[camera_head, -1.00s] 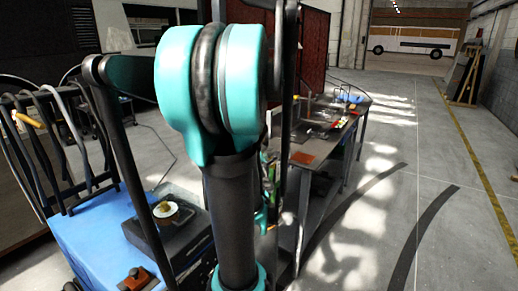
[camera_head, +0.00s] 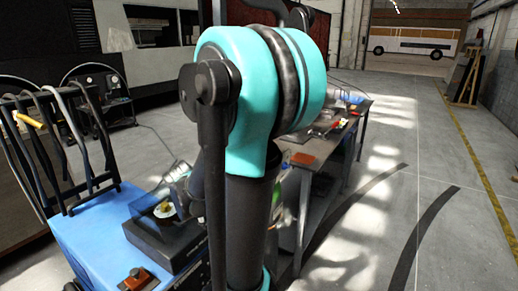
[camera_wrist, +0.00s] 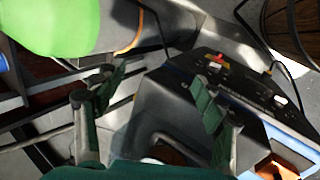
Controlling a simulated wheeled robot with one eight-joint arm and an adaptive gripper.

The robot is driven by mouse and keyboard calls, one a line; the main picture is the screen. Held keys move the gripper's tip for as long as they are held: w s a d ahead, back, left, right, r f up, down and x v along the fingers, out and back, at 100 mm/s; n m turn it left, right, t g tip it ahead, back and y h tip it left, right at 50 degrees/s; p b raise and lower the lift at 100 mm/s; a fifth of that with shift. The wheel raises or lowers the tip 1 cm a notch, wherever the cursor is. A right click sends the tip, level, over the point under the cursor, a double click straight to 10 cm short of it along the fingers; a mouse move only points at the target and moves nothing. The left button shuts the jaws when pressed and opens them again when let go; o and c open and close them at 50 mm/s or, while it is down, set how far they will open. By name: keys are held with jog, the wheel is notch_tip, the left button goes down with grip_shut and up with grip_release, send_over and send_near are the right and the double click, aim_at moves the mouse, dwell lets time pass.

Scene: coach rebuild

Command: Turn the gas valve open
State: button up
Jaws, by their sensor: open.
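My gripper (camera_wrist: 158,85) is open in the wrist view, with its two dark green padded fingers apart and nothing held between them. A bright green rounded body (camera_wrist: 50,25), which may be a gas bottle, fills the top left of that view, with an orange hose (camera_wrist: 134,36) beside it. I cannot pick out the gas valve clearly in either view. In the head view my arm's teal and black links block the middle, and my gripper is mostly hidden near the blue cart (camera_head: 105,232).
A black box (camera_head: 150,240) with a round white and yellow item (camera_head: 165,210) is on the cart. A black rack (camera_head: 50,150) stands at left. A workbench (camera_head: 320,152) is behind my arm.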

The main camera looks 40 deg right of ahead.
jog(key=w+d+r+n+g+h, duration=0.4)
jog(key=w+d+r+h, duration=0.15)
jog(key=w+r, duration=0.2)
jog(key=w+d+r+n+g+h, duration=0.45)
jog(key=w+r+h, duration=0.25)
jog(key=w, duration=0.2)
jog(key=shift+t+y, duration=0.25)
jog(key=shift+t, duration=0.2)
jog(key=x, duration=1.7)
jog(key=shift+s+d+f, duration=0.1)
jog(key=shift+s, duration=0.05)
